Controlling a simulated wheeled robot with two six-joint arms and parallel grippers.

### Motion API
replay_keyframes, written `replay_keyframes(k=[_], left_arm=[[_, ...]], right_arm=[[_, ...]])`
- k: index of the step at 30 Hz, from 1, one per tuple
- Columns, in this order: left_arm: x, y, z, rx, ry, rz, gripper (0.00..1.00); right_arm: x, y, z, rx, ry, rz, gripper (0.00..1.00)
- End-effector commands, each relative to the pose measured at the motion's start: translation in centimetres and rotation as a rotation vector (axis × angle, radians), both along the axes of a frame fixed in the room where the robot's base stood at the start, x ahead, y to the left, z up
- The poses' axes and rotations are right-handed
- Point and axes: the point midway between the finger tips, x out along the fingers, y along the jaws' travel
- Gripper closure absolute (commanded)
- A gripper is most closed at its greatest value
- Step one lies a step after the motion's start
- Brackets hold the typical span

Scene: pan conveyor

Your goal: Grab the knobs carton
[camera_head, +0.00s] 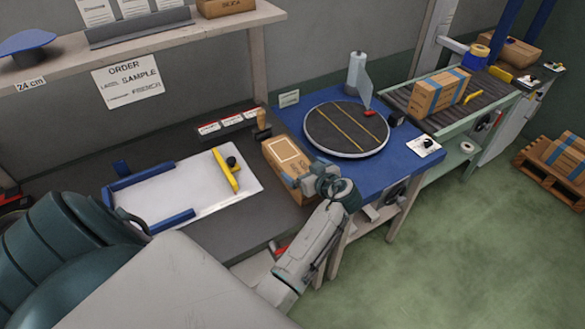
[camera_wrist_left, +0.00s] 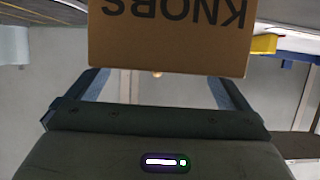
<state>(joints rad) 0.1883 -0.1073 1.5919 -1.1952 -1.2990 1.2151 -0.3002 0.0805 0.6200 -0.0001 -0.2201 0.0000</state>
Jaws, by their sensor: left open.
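The knobs carton (camera_head: 284,157), a brown box with a pale label on top, sits on the dark bench beside the blue table. In the left wrist view the carton (camera_wrist_left: 170,40) fills the upper middle, with "KNOBS" upside down on its face. My left gripper (camera_head: 308,182) is at the carton's near right end in the head view. Its fingers (camera_wrist_left: 158,82) are spread apart at the carton's lower edge in the wrist view. Whether they touch it I cannot tell. My right gripper is out of view.
A white board (camera_head: 190,195) with blue rails and a yellow clamp (camera_head: 226,170) lies left of the carton. A hand stamp (camera_head: 263,125) stands just behind it. The round turntable (camera_head: 346,128) is on the blue table. Another carton (camera_head: 438,92) is on the conveyor.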

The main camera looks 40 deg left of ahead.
Motion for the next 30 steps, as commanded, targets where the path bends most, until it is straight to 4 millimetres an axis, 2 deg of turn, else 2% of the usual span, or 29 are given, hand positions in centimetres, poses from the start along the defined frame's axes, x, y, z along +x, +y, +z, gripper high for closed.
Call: replay_keyframes(k=[7,12,20,27,30], left_arm=[[1.1,3.1,-0.3,0.003,0.002,0.001,0.00],[1.8,4.6,-1.2,0.001,0.000,0.000,0.00],[1.9,4.8,-1.3,0.000,0.000,0.000,0.00],[1.9,4.8,-1.3,0.000,0.000,0.000,0.45],[1.9,4.8,-1.3,0.001,-0.001,0.000,0.48]], right_arm=[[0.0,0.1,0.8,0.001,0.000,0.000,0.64],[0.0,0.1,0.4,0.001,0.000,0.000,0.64],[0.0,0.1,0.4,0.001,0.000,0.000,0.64],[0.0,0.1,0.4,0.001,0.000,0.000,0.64],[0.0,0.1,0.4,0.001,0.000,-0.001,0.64]])
